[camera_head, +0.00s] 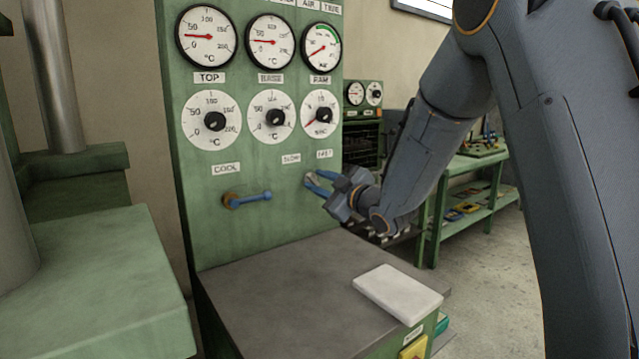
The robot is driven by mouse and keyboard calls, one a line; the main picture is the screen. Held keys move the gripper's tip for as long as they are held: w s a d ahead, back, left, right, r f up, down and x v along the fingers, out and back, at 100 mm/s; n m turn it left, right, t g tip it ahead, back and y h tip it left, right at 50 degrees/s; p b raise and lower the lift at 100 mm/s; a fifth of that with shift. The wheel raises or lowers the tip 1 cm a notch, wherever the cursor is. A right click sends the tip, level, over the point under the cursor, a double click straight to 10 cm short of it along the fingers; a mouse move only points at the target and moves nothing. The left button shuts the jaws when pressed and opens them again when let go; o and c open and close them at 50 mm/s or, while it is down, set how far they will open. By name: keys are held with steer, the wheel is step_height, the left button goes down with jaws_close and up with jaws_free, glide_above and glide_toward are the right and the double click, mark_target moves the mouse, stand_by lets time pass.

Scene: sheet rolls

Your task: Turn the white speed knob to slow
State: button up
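The green control panel (262,182) has a SLOW label (291,159) and, to its right, a FAST label (324,154). A small pale part, which looks like the white speed knob (309,179), shows just below and between these labels. My gripper (314,183) reaches in from the right, its blue fingertips at this knob. The fingers cover most of the knob, so its pointing direction is hidden. I cannot tell whether the fingers are closed on it or only around it.
A blue-handled lever (248,199) sits left of my gripper under the COOL label (227,168). Black dial knobs (276,117) and round gauges (269,41) are above. A grey tabletop (290,300) with a white slab (398,292) lies below. A green bench (470,165) stands behind right.

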steer(key=v, duration=0.7)
steer(key=shift+s+d+b, duration=0.15)
steer(key=shift+s+b, duration=0.2)
steer(key=shift+b, duration=0.05)
